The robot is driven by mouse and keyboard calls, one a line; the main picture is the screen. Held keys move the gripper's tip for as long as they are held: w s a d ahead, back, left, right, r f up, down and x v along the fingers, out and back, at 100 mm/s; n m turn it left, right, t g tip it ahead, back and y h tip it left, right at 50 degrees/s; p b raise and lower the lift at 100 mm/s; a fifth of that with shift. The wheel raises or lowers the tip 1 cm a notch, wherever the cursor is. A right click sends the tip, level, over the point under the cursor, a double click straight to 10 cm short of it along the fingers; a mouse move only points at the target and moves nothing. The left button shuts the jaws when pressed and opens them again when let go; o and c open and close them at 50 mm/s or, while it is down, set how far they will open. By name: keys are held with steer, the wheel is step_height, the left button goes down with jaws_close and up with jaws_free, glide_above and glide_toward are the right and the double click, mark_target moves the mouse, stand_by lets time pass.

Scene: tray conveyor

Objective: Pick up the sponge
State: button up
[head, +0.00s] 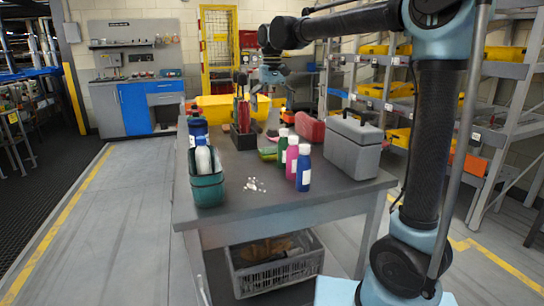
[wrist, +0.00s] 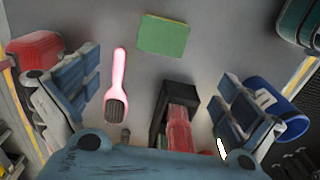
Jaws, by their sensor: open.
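The sponge (wrist: 163,36) is a flat green block with a yellowish edge. It lies on the grey table top in the upper middle of the wrist view. In the head view my gripper (head: 264,92) hangs above the far part of the table.
Green, pink and blue bottles (head: 303,170) stand near the sponge. A grey case (head: 352,148), a red box (head: 311,130) and a teal bin (head: 208,190) are also on the table.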

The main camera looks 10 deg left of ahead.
glide_above(272, 149)
step_height(272, 149, down, 10)
steer(key=shift+d+f, duration=0.15)
steer(key=shift+f, duration=0.05)
steer(key=shift+s+f, duration=0.2)
steer(key=shift+f, duration=2.55)
steer(key=c, duration=0.7)
